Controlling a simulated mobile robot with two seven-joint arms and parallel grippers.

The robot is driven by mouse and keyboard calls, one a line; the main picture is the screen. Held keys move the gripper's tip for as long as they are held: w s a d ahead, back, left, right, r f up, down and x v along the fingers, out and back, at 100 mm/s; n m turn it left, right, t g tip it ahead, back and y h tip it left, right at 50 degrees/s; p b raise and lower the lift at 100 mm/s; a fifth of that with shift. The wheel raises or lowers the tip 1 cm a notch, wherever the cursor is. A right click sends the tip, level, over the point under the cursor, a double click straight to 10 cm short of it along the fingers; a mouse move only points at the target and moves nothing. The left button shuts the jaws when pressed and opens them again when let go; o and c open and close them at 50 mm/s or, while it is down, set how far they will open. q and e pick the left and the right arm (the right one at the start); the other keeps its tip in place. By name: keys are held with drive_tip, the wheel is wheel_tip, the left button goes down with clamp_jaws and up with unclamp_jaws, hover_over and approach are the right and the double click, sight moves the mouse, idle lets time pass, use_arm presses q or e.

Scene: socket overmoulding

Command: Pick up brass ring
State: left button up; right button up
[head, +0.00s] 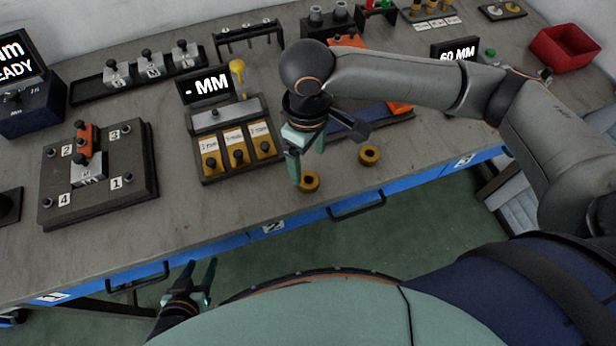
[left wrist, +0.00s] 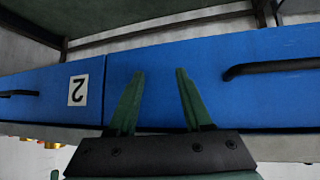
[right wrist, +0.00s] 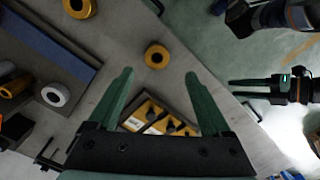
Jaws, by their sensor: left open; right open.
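Two brass rings lie on the grey bench near its front edge. The nearer brass ring (head: 309,181) is just below my right gripper (head: 307,160), which is open and empty and points down. In the right wrist view this brass ring (right wrist: 157,46) shows just past and between the open fingertips (right wrist: 159,73); it is not held. The other brass ring (head: 369,154) lies further right and also shows in the right wrist view (right wrist: 79,12). My left gripper (head: 201,264) is open and empty, low in front of the bench; its fingers (left wrist: 159,72) face the blue drawer fronts.
A tray with three labelled yellow bins (head: 211,168) and a "- MM" display (head: 205,87) stand left of my right gripper. A numbered fixture plate (head: 57,193) sits further left. A red bin (head: 565,47) is at the back right. Drawer handles (head: 357,208) stick out along the front.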

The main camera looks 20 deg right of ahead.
sight(309, 178)
drive_tip(key=f, duration=0.8)
drive_tip(key=shift+w+d+f, duration=0.2)
drive_tip(key=shift+f, duration=0.05)
clamp_jaws()
idle(0.4)
